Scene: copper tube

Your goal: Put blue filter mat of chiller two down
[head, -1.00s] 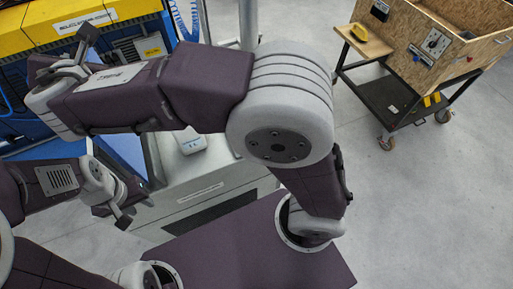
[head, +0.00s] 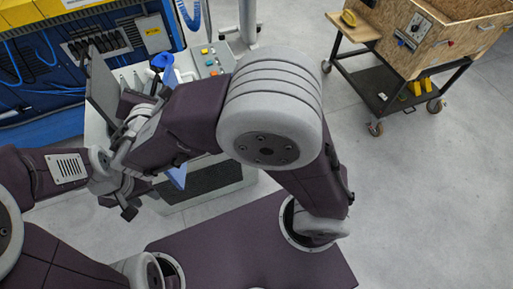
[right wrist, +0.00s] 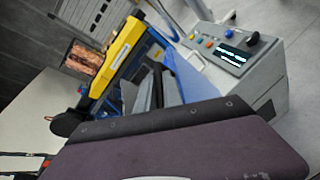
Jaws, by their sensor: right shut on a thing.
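The blue filter mat (head: 177,174) shows in the head view as a flat blue piece under my right forearm, which hides most of it. In the right wrist view a flat blue panel (right wrist: 190,78), apparently the same mat, slants beside the grey control box. My right gripper (head: 158,88) is up by the machine, partly hidden by its own wrist, and is shut on what looks like the mat. The grip itself is not clear. My left gripper (head: 120,207) is lower, empty, in front of the grey cabinet; its jaw gap is unclear.
A grey control box (head: 212,60) with coloured buttons stands right of the mat. A dark upright panel (head: 101,88) is close on the left. The blue and yellow machine (head: 45,65) fills the back left. A cart with a wooden crate (head: 440,40) stands far right, with clear floor before it.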

